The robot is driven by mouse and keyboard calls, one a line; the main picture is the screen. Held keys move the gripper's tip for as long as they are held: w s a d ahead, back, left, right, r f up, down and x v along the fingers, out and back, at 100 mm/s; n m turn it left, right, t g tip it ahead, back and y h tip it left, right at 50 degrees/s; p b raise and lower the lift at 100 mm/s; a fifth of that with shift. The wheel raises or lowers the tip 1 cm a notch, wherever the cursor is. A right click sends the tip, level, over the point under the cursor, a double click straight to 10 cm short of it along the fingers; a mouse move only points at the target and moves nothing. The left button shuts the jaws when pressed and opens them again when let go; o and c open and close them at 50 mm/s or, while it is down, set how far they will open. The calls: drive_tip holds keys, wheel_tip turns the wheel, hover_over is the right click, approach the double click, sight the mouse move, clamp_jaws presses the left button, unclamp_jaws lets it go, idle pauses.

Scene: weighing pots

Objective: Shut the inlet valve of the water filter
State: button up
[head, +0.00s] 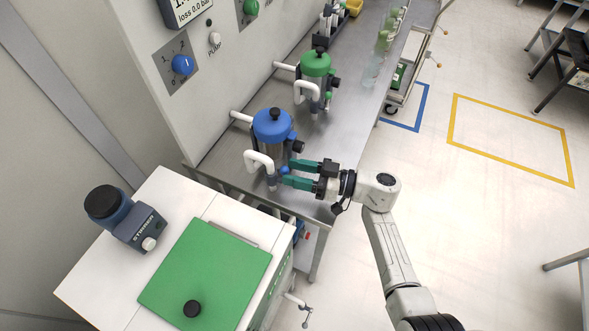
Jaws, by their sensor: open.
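A filter housing with a blue cap (272,124) and a black top knob stands on the metal bench (226,168). A black fitting (298,147) sticks out of its right side, and a white bent pipe (257,160) loops on its left. My gripper (284,173) has its two green fingers apart, at the lower right of this housing. A small blue part shows between the fingertips; I cannot tell whether they touch it. A second filter housing with a green cap (316,63) stands farther back. I cannot make out which part is the inlet valve or its position.
The wall panel carries a blue dial (182,65) and a small pump knob (214,39). A green-topped box (207,272) and a blue-black device (122,216) stand at front left. Several greenish vessels line the bench's far edge.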

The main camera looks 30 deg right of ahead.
drive_tip(key=shift+w+a, duration=0.25)
drive_tip(key=shift+c, duration=0.2)
clamp_jaws()
